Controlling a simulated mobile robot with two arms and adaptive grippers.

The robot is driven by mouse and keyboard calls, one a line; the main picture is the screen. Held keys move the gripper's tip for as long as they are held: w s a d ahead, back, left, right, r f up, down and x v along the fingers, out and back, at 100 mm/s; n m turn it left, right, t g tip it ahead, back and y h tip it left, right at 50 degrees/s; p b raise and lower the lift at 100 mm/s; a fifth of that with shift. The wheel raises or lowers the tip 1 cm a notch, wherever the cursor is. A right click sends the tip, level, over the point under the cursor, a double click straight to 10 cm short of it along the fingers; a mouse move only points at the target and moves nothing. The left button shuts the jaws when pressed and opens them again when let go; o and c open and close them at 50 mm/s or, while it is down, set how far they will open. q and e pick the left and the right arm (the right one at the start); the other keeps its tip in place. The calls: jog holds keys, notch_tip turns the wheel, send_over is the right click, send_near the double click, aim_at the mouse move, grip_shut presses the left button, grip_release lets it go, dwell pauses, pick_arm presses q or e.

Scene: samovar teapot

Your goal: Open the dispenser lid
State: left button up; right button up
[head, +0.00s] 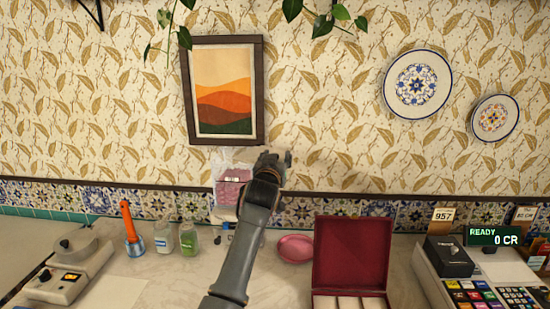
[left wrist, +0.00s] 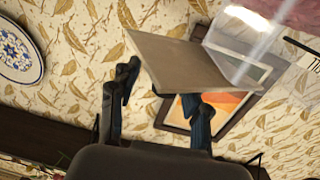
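The dispenser (head: 233,181) is a clear box with pink contents on the wall below the framed picture. My left gripper (head: 274,163) is at its right side in the head view, and my arm hides part of its lower right. In the left wrist view, a flat beige-grey panel (left wrist: 178,62), seemingly the lid, is close in front of my left gripper (left wrist: 160,95). The fingers are spread apart; the panel's edge is near both tips and covers part of one finger. I cannot tell whether they touch it. My right gripper is not in view.
A framed picture (head: 224,90) hangs above the dispenser. On the counter are bottles (head: 188,239), a pink dish (head: 295,248), an open red box (head: 351,253) and a cash register (head: 485,283). Leaves hang overhead. The wall right of my gripper is clear up to the plates.

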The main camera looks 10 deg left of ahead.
pick_arm(q)
jog(key=shift+a+r, duration=0.1)
jog(key=shift+s+a, duration=0.1)
jog(key=shift+s, duration=0.4)
jog(key=s, duration=0.6)
jog(key=shift+s, duration=0.25)
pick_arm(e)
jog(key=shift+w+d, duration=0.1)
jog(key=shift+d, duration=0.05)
